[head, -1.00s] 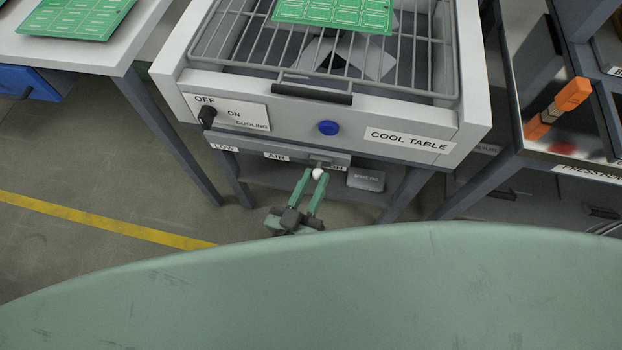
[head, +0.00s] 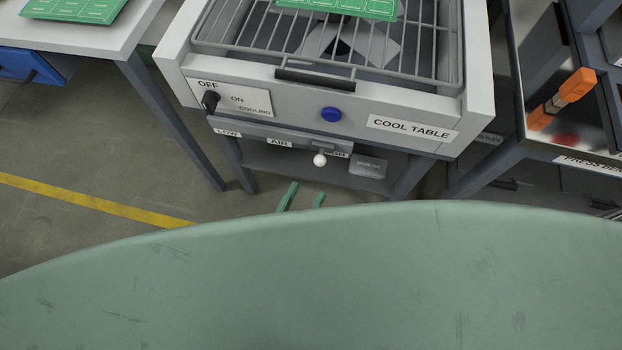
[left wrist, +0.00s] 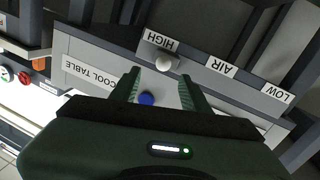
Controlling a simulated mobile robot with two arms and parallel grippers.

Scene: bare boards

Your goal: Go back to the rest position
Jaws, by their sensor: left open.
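My left gripper (head: 301,198) shows only as two green fingertips above the edge of my own green body in the head view. Its fingers are apart and empty, a little below the white knob of the air slider (head: 320,160). In the left wrist view the open fingers (left wrist: 157,88) point toward the cool table's front, with the white knob (left wrist: 164,63) beyond them near the HIGH label (left wrist: 162,40). The gripper is apart from the knob. The rest of the left arm is hidden. My right gripper is not in view.
The cool table (head: 350,112) has a wire rack and a green circuit board (head: 345,8) on top, a black switch (head: 210,100) and a blue button (head: 331,114). A white table (head: 85,35) stands left. An orange-handled press bench (head: 562,99) stands right. Floor at left is clear.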

